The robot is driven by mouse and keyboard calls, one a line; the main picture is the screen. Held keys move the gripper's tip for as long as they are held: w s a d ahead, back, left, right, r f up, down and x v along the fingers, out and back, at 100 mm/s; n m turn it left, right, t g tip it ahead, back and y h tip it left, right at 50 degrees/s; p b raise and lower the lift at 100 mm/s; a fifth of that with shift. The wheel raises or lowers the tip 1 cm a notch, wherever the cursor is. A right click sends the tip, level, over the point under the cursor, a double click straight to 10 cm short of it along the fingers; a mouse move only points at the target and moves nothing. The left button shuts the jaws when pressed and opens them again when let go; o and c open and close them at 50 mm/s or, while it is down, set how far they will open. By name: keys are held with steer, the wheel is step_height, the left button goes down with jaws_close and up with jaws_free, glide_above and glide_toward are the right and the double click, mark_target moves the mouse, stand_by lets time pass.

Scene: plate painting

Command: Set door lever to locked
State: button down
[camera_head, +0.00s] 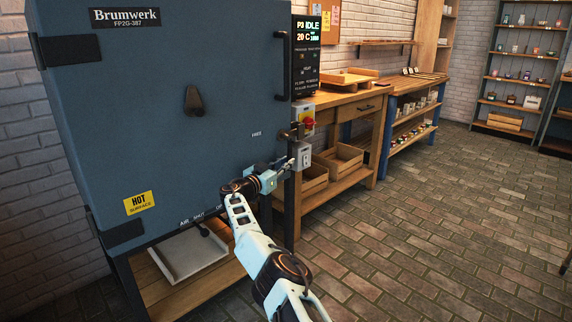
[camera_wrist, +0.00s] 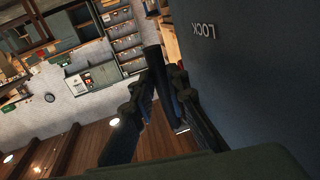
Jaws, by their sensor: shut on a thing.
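The blue-grey kiln door (camera_head: 160,120) fills the left of the head view and looks closed. The door lever (camera_wrist: 152,58) shows in the wrist view as a dark bar end between my fingers, beside an upside-down LOCK label (camera_wrist: 208,31) on the door. My gripper (camera_head: 288,164) is at the door's right edge in the head view, low down. It also shows in the wrist view (camera_wrist: 160,75), with both fingers converging on the lever and shut on it. In the head view the gripper hides most of the lever, and its exact angle cannot be told.
A vertical door handle (camera_head: 281,66) is above. A wooden workbench (camera_head: 350,100) stands behind. The brick floor (camera_head: 450,210) on the right is clear.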

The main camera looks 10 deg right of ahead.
steer(key=shift+a, duration=0.15)
steer(key=c, duration=1.9)
jaws_free()
